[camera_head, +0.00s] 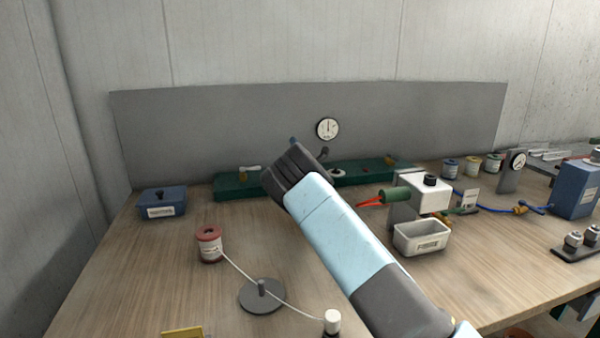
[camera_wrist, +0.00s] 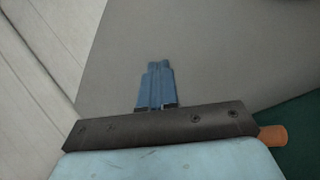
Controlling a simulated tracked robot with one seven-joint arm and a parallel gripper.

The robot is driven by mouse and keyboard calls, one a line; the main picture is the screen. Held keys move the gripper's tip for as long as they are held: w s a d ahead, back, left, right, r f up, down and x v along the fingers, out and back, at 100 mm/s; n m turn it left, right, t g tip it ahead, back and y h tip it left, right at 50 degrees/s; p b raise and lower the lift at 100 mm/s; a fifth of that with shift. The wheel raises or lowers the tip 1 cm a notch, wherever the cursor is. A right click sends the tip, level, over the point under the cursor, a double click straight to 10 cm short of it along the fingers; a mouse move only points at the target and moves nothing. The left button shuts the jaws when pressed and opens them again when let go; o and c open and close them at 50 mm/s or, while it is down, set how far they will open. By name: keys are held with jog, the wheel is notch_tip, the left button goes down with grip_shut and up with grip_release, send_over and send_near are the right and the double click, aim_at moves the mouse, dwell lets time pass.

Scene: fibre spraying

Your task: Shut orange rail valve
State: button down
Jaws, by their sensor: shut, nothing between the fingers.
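The green rail (camera_head: 238,186) runs along the foot of the grey back panel. A small orange-tan handle (camera_head: 390,159) stands on its right part in the head view. In the wrist view an orange rounded knob (camera_wrist: 272,135) shows at the lower right, beside the green rail (camera_wrist: 300,150); I cannot tell for sure that it is the same part. My gripper (camera_wrist: 158,66) is shut and empty, with blue fingers pointing toward the grey panel, apart from the knob. In the head view only a blue tip of my gripper (camera_head: 293,141) shows past my dark wrist, which hides the rail's middle.
A round gauge (camera_head: 328,129) is on the panel. A white lever (camera_head: 250,168) sits on the rail's left part. A blue box (camera_head: 162,202), red spool (camera_head: 209,245), grey disc stand (camera_head: 262,297) and white bin (camera_head: 421,238) stand on the table.

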jog(key=s+f+m+h, duration=0.3)
jog(key=s+m+h, duration=0.2)
jog(key=m, duration=0.1)
jog(key=s+f+m+g+h, duration=0.1)
jog(key=s+f+m+h, duration=0.2)
jog(key=s+m+h, duration=0.2)
jog(key=s+a+f+m+g+h, duration=0.1)
jog(key=s+f+m+h, duration=0.3)
jog(key=m, duration=0.4)
jog(key=shift+s+h, duration=0.85)
jog(key=shift+h, duration=0.15)
jog(key=shift+s+f+g, duration=0.2)
jog(key=shift+f+g, duration=0.05)
jog(key=shift+g, duration=0.05)
jog(key=shift+w+d, duration=0.1)
jog(key=shift+d, duration=0.05)
jog(key=x, duration=1.3)
jog(key=shift+w+d, duration=0.15)
jog(key=shift+w, duration=0.15)
jog(key=shift+w+d+f, duration=0.1)
jog(key=shift+d, duration=0.1)
jog(key=shift+w+y, duration=0.1)
jog(key=shift+y, duration=0.4)
jog(key=shift+d+n+y, duration=0.1)
jog(key=shift+n+y, duration=0.2)
jog(key=shift+n, duration=0.1)
